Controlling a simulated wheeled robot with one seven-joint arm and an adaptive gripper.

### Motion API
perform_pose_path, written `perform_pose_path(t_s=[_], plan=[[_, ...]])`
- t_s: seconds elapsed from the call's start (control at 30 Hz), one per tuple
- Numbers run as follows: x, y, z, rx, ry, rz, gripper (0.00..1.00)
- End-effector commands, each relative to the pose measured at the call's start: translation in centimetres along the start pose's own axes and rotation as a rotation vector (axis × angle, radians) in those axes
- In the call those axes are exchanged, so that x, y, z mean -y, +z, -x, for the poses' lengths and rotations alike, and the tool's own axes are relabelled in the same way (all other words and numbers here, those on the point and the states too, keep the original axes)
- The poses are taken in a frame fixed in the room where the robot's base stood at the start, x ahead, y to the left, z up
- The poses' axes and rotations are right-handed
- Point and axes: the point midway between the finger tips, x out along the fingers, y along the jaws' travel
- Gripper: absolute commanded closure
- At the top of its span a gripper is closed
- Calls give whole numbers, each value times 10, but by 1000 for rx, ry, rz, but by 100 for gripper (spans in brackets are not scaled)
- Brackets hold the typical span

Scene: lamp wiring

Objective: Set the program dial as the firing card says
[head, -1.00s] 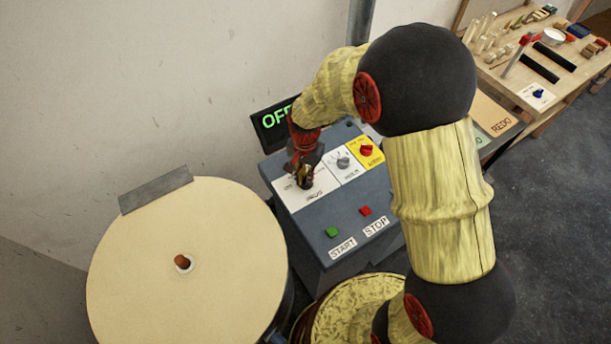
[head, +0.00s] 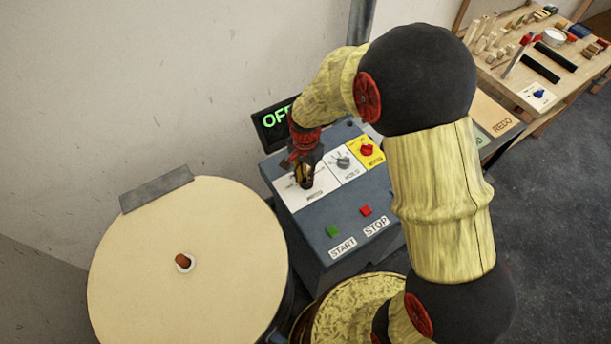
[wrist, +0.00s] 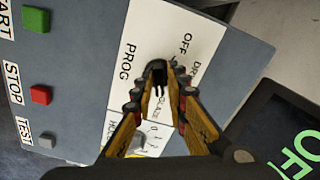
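The program dial is a small black knob (wrist: 158,72) on a white plate lettered PROG (wrist: 126,62) in the wrist view. OFF, GLAZE and a partly covered word starting with D stand around it. My gripper (wrist: 161,70) has its yellow-padded fingers on either side of the knob, with no clear gap at the tips. In the head view my gripper (head: 304,180) points down onto the white plate (head: 322,196) and hides the dial. Which word the dial points to cannot be made out. I cannot find a firing card in these views.
A grey HOLD dial (head: 343,162) and a red knob on yellow (head: 367,150) sit beside the plate. Green START (head: 332,231) and red STOP (head: 366,210) buttons are nearer. The display (head: 272,121) reads OFF. A round kiln lid (head: 150,250) is at left.

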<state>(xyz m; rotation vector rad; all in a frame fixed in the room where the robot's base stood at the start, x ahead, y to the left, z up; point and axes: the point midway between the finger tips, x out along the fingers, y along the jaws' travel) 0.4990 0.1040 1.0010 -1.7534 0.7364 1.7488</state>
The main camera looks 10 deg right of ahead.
Motion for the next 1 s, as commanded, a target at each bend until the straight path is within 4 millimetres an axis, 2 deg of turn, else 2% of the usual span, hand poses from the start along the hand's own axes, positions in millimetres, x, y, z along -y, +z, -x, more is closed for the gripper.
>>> perform_pose_path(t_s=[0.2, 0.57, 0.67, 1.0], plan=[[-1, 0, -1, 1, 2, 1, 72], [0, 0, 4, 1, 1, 1, 72], [0, 0, 17, 0, 0, 1, 72], [0, 0, 84, -1, -1, 1, 72]])
